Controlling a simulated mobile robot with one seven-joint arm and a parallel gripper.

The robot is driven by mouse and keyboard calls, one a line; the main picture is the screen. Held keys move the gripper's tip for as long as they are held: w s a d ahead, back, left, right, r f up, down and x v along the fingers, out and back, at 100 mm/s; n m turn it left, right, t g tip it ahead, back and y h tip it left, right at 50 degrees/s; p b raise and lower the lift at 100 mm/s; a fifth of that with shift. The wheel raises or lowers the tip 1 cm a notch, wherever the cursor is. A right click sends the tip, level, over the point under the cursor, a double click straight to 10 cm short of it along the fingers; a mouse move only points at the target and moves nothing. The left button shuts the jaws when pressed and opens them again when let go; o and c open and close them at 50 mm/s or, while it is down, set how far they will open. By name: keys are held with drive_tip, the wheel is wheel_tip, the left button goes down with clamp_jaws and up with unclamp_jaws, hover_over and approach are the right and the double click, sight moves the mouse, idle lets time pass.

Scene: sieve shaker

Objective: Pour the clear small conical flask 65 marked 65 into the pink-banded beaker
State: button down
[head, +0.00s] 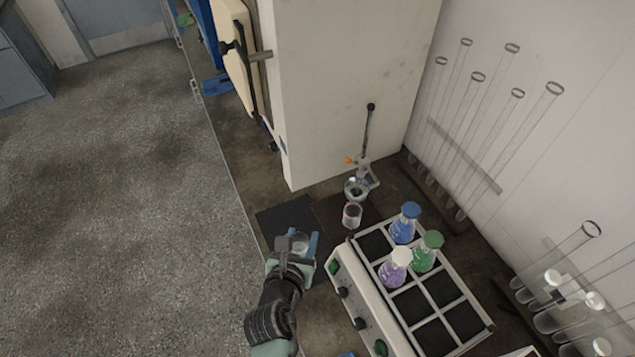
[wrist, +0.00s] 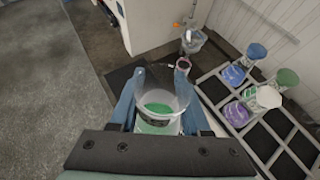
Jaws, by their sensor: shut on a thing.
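My gripper (head: 304,247) is shut on a clear glass vessel (wrist: 160,104), which I take to be the small conical flask 65. The flask holds green liquid and sits between the two blue fingers in the wrist view. Its mark cannot be read, and its lower part is hidden by the gripper. In the head view the flask (head: 299,241) is small and partly covered by the gripper. The pink-banded beaker (head: 351,215) stands on the bench beyond the gripper, up and to the right. It also shows in the wrist view (wrist: 183,65), just past the right finger.
A shaker (head: 347,291) with a gridded top stands to the right, bearing blue-, green- and white-capped flasks. A clamp stand with a round glass vessel (head: 356,188) is behind the beaker. A dark mat (head: 285,217) lies left of the beaker. A large white cabinet (head: 340,80) rises behind.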

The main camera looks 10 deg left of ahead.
drive_tip(key=s+d+f+b, duration=1)
drive_tip(key=s+f+b, duration=0.1)
drive_tip(key=f+b, duration=0.3)
drive_tip(key=shift+f+b, duration=0.4)
drive_tip(key=shift+b, duration=0.25)
